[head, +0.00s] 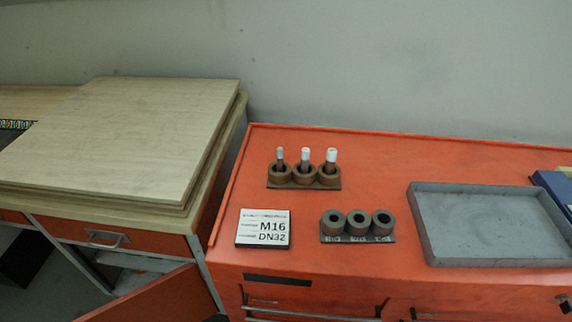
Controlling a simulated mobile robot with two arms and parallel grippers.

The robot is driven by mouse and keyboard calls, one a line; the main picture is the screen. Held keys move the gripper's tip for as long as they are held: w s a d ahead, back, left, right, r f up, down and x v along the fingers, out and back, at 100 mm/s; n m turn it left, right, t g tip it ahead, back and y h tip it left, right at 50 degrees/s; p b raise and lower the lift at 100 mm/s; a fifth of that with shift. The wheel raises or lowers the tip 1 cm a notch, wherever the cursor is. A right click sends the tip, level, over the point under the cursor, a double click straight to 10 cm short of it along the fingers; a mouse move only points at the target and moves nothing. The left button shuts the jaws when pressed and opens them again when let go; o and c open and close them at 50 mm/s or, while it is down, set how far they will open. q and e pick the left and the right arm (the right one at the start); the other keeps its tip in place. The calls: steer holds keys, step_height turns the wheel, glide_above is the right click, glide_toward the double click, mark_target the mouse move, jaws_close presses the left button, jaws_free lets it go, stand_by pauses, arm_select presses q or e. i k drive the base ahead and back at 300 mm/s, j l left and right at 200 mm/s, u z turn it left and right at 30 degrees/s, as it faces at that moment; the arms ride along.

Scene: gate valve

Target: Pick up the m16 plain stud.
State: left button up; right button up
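Three studs stand upright in a rack of round brown cups (304,180) on the orange cabinet top. The left stud (280,157) is the thinnest, the middle stud (305,158) is wider, and the right stud (331,158) is the thickest; all have pale tops. I cannot read which is M16. A white card (263,228) in front of them reads "M16" and "DN32". Neither of my grippers is in view.
A second rack with three grey hollow cylinders (357,223) stands in front of the studs. A grey empty tray (490,226) lies to the right, beside a blue object (556,190). A wooden bench (120,130) stands left, with an open orange door (150,300) below.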

mark_target(280, 149)
steer(key=l, duration=0.45)
steer(key=k+l+u, duration=0.1)
steer(key=l, duration=0.4)
steer(key=k+l+u, duration=0.1)
steer(key=l, duration=0.35)
